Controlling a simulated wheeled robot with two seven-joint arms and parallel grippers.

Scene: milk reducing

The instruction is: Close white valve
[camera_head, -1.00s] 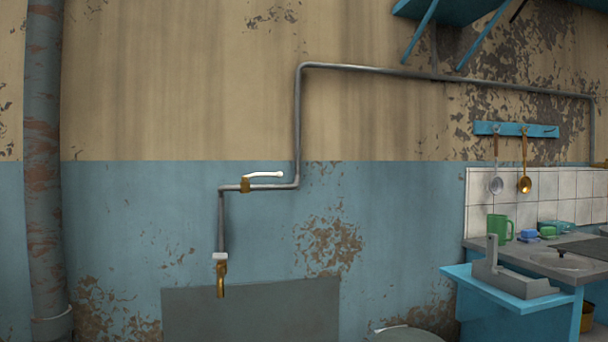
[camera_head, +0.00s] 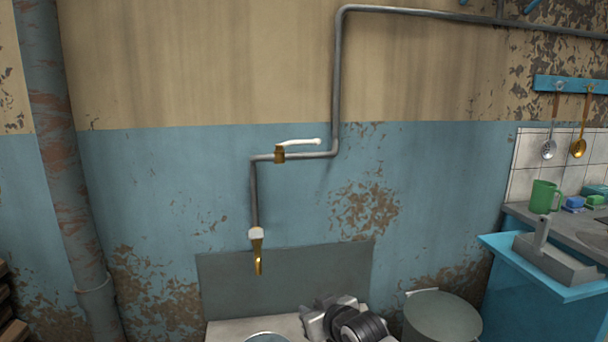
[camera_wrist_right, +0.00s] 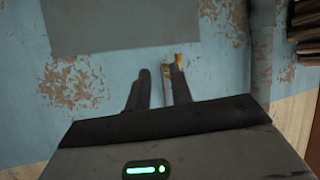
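The white valve handle (camera_head: 303,142) is a long lever on a brass body (camera_head: 280,154) on the grey wall pipe. It points right, roughly along the horizontal pipe section. Below and left, a brass tap (camera_head: 258,262) with a white collar (camera_head: 256,233) hangs at the pipe's end. My right gripper (camera_head: 345,318) is at the bottom of the head view, below and right of the tap. In the right wrist view its fingers (camera_wrist_right: 160,78) are apart, with nothing seen held. A brass piece (camera_wrist_right: 179,61) shows beyond the right-hand fingertip. My left gripper is not seen.
A grey panel (camera_head: 220,285) is on the wall behind the tap. A thick vertical pipe (camera_head: 65,170) stands at left. A grey round lid or bin (camera_head: 442,320) is at lower right, beside a blue counter (camera_head: 520,285). The wall around the lever looks clear.

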